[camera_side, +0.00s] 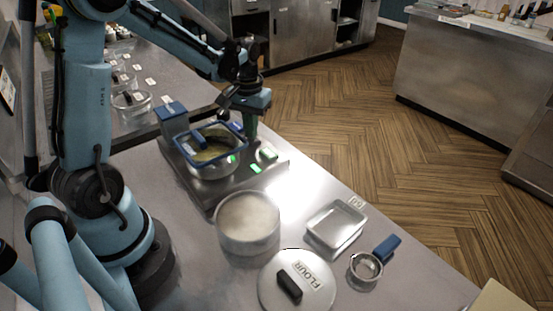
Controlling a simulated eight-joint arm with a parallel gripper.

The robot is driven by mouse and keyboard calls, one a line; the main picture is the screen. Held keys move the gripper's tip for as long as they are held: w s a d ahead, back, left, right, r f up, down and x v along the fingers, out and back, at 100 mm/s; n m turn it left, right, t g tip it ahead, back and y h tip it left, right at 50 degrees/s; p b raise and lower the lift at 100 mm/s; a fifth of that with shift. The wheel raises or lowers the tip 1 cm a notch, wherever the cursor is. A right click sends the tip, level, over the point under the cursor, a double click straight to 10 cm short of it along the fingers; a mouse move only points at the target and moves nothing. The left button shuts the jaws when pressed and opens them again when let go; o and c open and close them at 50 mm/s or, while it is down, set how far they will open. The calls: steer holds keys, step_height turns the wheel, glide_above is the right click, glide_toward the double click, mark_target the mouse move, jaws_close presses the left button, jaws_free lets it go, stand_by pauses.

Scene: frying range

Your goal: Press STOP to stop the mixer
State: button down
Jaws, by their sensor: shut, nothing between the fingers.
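The mixer (173,117) stands on the metal counter, with a blue housing and a flat grey base. Its bowl (215,170) sits under a blue frame and holds something yellowish. Small green-lit parts show on the base's front right side, one near the bowl and one bright green panel (255,168) at the edge. A small raised block (267,154) sits beside that panel. No STOP label can be read at this size. My gripper (250,137) points down, shut and empty, just behind and above the raised block. Whether its tips touch anything cannot be told.
A round pot (247,222) with pale contents stands in front of the mixer. Near it are a metal tray (335,226), a blue-handled sieve (366,266) and a FLOUR lid (314,279). A glass bowl (131,101) is behind. Wooden floor lies beyond the counter's right edge.

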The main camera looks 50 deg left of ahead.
steer(key=shift+f, duration=0.4)
stand_by(0.5)
step_height(320, 180, up, 8)
stand_by(0.9)
stand_by(0.4)
steer(key=s+d+r+m+t, duration=0.1)
steer(key=s+d+m+t, duration=0.2)
steer(key=d, duration=0.4)
steer(key=s+d+r+m+t, duration=0.1)
steer(key=s+d+m+t, duration=0.2)
steer(key=d, duration=0.4)
steer(key=shift+s+d+t, duration=0.15)
steer(key=shift+s+t, duration=0.45)
steer(key=shift+s, duration=0.2)
